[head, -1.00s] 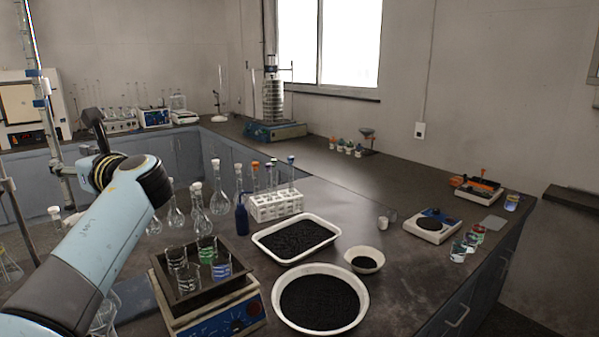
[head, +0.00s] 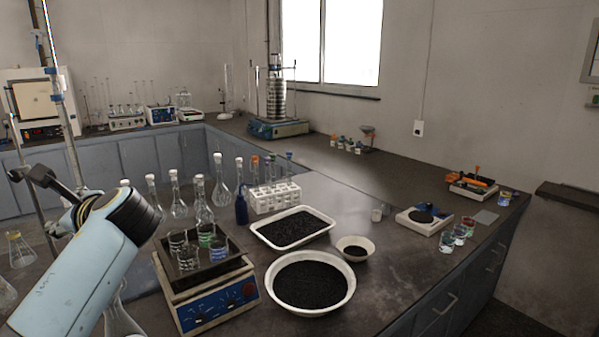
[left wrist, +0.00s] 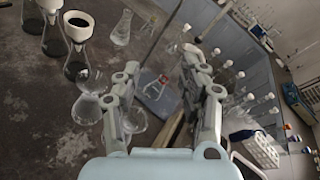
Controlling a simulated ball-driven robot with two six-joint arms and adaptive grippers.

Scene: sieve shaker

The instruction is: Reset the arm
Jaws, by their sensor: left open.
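Glass flasks and a blue cabinet front show beyond the fingers. My right gripper is in neither view. The sieve shaker (head: 276,100) stands on the back bench below the window, far from the gripper.
A hotplate (head: 208,296) with beakers in a dark tray stands right of my arm. A white tray (head: 322,218) and a bowl (head: 348,292) hold black grains. Glass flasks (head: 179,200) stand behind.

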